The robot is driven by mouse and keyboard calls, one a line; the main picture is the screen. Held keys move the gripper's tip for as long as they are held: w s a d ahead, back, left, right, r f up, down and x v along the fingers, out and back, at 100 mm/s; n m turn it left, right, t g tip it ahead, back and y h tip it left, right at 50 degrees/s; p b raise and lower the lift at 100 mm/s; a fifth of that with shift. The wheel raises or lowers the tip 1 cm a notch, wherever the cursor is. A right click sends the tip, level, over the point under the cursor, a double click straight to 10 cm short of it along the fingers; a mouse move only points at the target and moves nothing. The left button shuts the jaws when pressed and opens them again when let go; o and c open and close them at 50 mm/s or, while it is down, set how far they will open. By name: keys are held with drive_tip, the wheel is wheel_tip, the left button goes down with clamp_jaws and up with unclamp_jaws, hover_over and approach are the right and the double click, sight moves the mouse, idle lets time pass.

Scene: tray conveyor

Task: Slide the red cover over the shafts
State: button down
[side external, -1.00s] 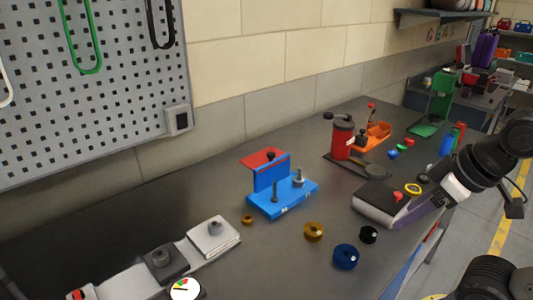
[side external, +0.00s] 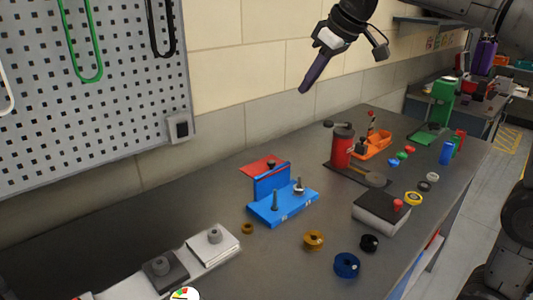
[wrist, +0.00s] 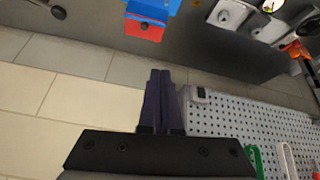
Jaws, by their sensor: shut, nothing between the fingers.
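The red cover (side external: 263,166) is a flat red plate with a dark knob on top, at the upper back edge of the blue fixture (side external: 285,207). Two upright metal shafts stand on the blue base, one on the left (side external: 275,200) and a shorter one on the right (side external: 299,187). The red cover also shows at the top of the wrist view (wrist: 144,28), beside part of the blue fixture. My gripper (side external: 304,90) is shut and empty, high above the bench and to the right of the cover, apart from everything. In the wrist view its dark fingers (wrist: 160,76) are together.
Brass, blue and black rings (side external: 346,265) lie in front of the fixture. A black-and-white box with a red knob (side external: 382,213) and a red cylinder device (side external: 342,147) stand to its right. Grey-white blocks (side external: 212,244) stand at the left front. A pegboard (side external: 90,90) hangs on the wall.

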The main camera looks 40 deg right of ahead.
drive_tip(key=w+d+f, duration=0.1)
drive_tip(key=w+f, duration=0.2)
drive_tip(key=w, duration=0.6)
drive_tip(key=g, duration=0.2)
hover_over(262, 166)
drive_tip(key=s, duration=0.1)
wheel_tip(262, 166, down, 12)
drive_tip(key=shift+s+d+f, duration=0.1)
drive_tip(key=shift+d+f, duration=0.05)
drive_tip(key=shift+f, duration=0.05)
drive_tip(key=x, duration=0.9)
drive_tip(key=shift+f, duration=0.55)
drive_tip(key=shift+s+d+f, duration=0.15)
drive_tip(key=shift+s, duration=0.8)
drive_tip(key=shift+s+d+f, duration=0.1)
drive_tip(key=shift+s+d, duration=0.05)
drive_tip(key=shift+s, duration=0.75)
